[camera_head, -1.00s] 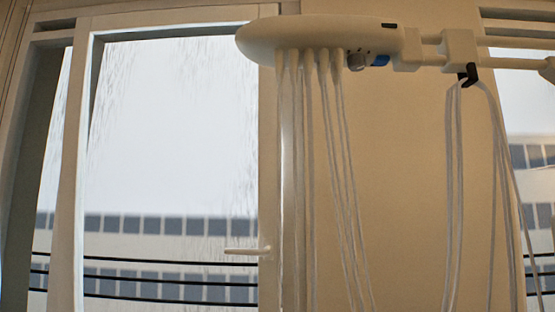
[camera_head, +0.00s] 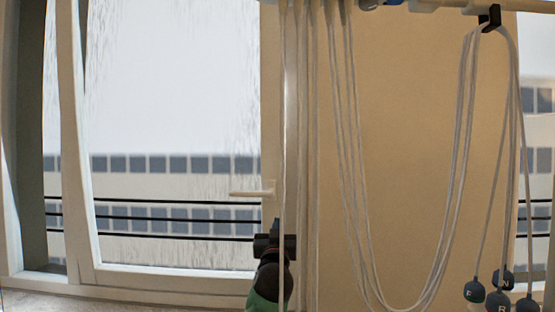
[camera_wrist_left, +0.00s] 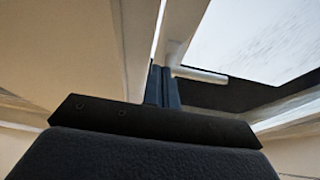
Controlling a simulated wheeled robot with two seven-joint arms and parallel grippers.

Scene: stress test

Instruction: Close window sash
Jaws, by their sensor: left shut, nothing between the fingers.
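The window sash (camera_head: 75,150) is a pale-framed pane with streaked glass. Its left stile stands apart from the window frame (camera_head: 10,240), and a strip of outside shows between them. A pale handle (camera_head: 252,192) lies level on the sash's right side; it also shows in the left wrist view (camera_wrist_left: 200,74). My left gripper (camera_head: 277,224) is below and slightly right of the handle, pointing up and apart from it. Its fingers are together and empty in the left wrist view (camera_wrist_left: 162,84). My right gripper is not in view.
Several pale cables (camera_head: 350,170) hang from a wall rail (camera_head: 440,5), close by my left gripper on its right. A black hook (camera_head: 489,18) holds some. Dark lettered bulbs (camera_head: 475,291) hang at lower right. Dark horizontal bars (camera_head: 170,218) cross outside the glass.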

